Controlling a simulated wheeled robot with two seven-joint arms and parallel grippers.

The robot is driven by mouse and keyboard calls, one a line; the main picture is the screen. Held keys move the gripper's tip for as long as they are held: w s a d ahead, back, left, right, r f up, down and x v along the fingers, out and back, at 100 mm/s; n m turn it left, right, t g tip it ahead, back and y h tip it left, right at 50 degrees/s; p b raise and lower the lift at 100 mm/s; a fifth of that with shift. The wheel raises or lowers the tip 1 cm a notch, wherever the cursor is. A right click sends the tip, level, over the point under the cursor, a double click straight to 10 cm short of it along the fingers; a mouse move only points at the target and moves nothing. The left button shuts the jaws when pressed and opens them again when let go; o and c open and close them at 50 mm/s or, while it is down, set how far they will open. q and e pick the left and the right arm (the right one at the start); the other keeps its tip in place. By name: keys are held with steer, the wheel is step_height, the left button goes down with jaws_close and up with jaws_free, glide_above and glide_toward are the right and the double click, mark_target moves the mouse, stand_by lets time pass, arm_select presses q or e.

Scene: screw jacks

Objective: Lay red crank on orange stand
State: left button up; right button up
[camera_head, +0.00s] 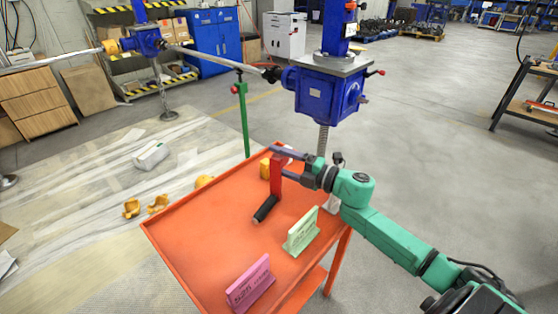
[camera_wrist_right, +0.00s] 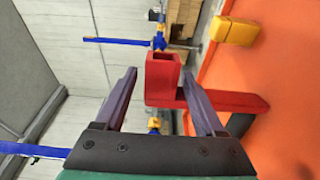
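The red crank (camera_head: 276,178) with its black handle (camera_head: 265,208) is over the top of the orange stand (camera_head: 205,235), a cart-like table. I cannot tell whether its whole length rests on the surface. My right gripper (camera_head: 273,160) is at the crank's socket end, above the stand's far edge. In the right wrist view the gripper (camera_wrist_right: 160,74) is open. The red crank (camera_wrist_right: 163,78) has its square socket between the fingertips, with a gap on the left and the right finger close to it. My left gripper is out of view.
A yellow block (camera_head: 265,168) stands beside the crank. A green sign (camera_head: 302,232) and a pink sign (camera_head: 250,284) stand on the stand's near and right side. A blue screw jack (camera_head: 327,92) rises behind it. The stand's left part is clear.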

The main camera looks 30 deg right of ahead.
steer(key=shift+r, duration=0.25)
steer(key=shift+s+d+f, duration=0.2)
steer(key=shift+s, duration=0.05)
steer(key=v, duration=1.1)
steer(key=shift+s, duration=0.2)
steer(key=shift+r, duration=0.1)
